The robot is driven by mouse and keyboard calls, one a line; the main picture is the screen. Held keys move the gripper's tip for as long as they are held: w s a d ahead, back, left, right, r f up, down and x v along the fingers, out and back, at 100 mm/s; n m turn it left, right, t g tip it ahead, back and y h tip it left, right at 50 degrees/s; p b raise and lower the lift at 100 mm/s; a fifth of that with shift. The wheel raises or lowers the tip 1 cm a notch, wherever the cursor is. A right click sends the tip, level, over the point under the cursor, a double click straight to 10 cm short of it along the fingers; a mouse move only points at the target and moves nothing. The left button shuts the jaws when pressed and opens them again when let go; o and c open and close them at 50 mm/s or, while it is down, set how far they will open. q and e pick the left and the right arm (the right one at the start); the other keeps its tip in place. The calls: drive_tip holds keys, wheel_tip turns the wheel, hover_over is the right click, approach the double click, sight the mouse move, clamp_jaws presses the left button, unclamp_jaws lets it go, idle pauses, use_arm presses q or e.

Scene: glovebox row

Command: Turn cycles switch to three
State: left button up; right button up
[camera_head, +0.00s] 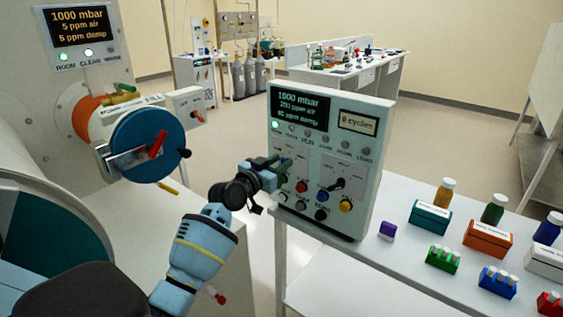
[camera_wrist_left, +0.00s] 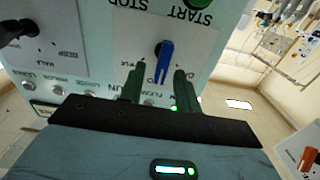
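The control panel (camera_head: 372,150) stands upright at the bench's left end. Its small display (camera_head: 358,123) reads 0 cycles. A black lever knob (camera_head: 338,184) sits on a white plate on its right half; a black knob also shows at the left of the wrist view (camera_wrist_left: 16,30). A blue pointer knob (camera_wrist_left: 165,62) sits on another white plate, seen upside down. My left gripper (camera_head: 279,163) is at the panel's left half, its green fingers (camera_wrist_left: 159,88) apart, one on each side below the blue knob. I cannot tell whether they touch it. The labels that would name the cycles switch are unreadable.
Coloured buttons, including a yellow one (camera_head: 346,205), line the panel's lower part. Boxes, bottles and vial racks (camera_head: 442,258) stand on the bench to the right. A blue round door (camera_head: 148,145) with a red handle is at left.

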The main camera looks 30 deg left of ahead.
use_arm(q)
drive_tip(key=shift+w, duration=0.65)
drive_tip(key=shift+c, duration=0.4)
clamp_jaws()
drive_tip(key=shift+a+n+p, duration=0.1)
drive_tip(key=shift+n+p, duration=0.2)
drive_tip(key=shift+n, duration=0.8)
drive_tip(key=shift+a+n, duration=0.1)
drive_tip(key=shift+n, duration=0.6)
drive_tip(key=shift+f, duration=0.1)
drive_tip(key=shift+c, duration=0.2)
unclamp_jaws()
drive_tip(key=shift+o, duration=0.6)
